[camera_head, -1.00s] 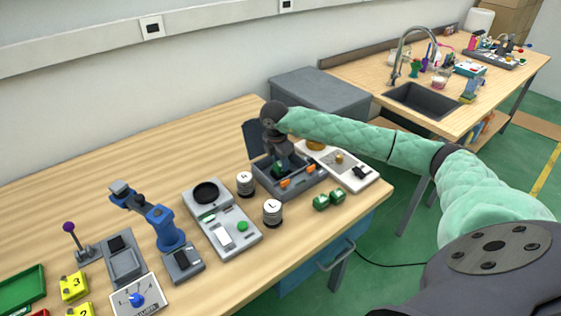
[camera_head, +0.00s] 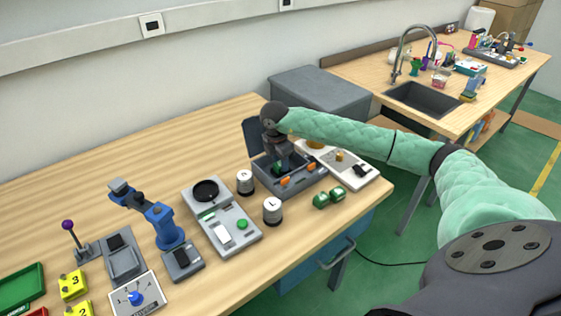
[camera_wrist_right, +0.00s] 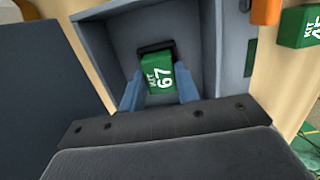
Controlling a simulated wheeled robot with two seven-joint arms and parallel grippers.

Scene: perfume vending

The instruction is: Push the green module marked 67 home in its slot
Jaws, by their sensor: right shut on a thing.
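The green module marked 67 (camera_wrist_right: 158,74) sits at a black slot (camera_wrist_right: 156,47) inside a grey open box (camera_wrist_right: 118,40). In the head view the box (camera_head: 300,189) stands near the table's right end, its dark lid raised at the back. My right gripper (camera_wrist_right: 159,90) reaches down into the box, its two blue fingers shut on the module from both sides. In the head view my right gripper (camera_head: 277,160) hides most of the module. How deep the module sits in the slot I cannot tell. My left gripper is not in view.
Two green blocks (camera_head: 328,198) lie in front of the box. Two black-and-white cylinders (camera_head: 272,211) stand to its left. Orange parts (camera_head: 285,181) show on the box. A white panel (camera_head: 358,178) lies to its right. The table's back left is clear.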

